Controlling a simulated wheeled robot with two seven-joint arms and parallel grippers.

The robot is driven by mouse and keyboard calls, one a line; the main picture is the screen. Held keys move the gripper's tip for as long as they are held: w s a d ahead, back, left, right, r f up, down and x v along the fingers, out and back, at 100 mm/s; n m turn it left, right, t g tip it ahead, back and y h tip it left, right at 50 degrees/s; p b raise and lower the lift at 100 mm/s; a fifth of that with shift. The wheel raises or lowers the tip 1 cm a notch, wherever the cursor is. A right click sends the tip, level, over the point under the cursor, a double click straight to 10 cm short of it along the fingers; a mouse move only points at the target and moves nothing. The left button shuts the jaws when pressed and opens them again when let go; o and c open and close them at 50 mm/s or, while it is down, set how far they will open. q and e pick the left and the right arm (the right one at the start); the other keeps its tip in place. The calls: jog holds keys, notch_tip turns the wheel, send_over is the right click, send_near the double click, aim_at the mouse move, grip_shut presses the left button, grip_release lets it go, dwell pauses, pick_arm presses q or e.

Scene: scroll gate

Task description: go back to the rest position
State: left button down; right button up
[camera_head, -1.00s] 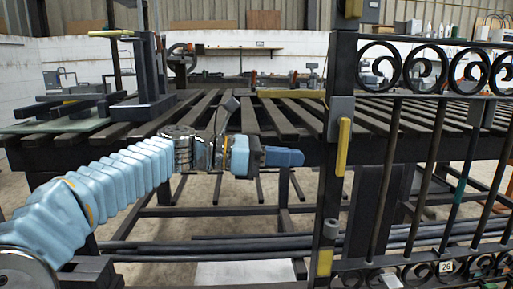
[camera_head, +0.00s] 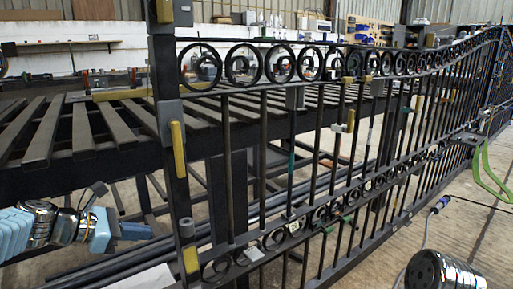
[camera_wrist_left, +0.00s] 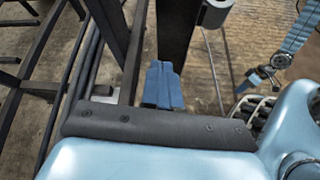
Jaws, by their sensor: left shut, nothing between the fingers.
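My left gripper (camera_head: 136,231) is low at the left of the head view, to the left of the gate's end post. Its blue fingers also show in the left wrist view (camera_wrist_left: 163,87), pressed together with nothing between them. The black scroll gate (camera_head: 231,170) runs from the left post away to the right. A yellow handle (camera_head: 178,148) is on its post.
A dark slatted table (camera_head: 40,132) stands behind the gate, with long bars beneath it. Bare concrete floor (camera_head: 470,235) shows at the lower right.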

pick_arm(q)
jog(key=s+d+f+m+g+y+p, duration=0.1)
jog(key=s+d+f+m+g+y, duration=0.15)
jog(key=f, duration=0.75)
jog(key=s+d+f+m+g+y+p, duration=0.15)
jog(key=f+m, duration=0.25)
jog(key=f, duration=0.5)
jog(key=s+d+f+m+g+y+p, duration=0.1)
jog(key=d+f+m+g, duration=0.15)
jog(key=f, duration=0.75)
jog(key=s+d+f+m+p, duration=0.1)
jog(key=s+d+f+m, duration=0.4)
jog(key=s+m, duration=0.1)
jog(key=s+d+f+m+p, duration=0.1)
jog(key=s+d+f+m, duration=0.4)
jog(key=s+m, duration=0.2)
jog(key=shift+s+f+p, duration=0.2)
jog(key=shift+s+p, duration=0.2)
jog(key=shift+s, duration=0.55)
jog(key=shift+g, duration=0.25)
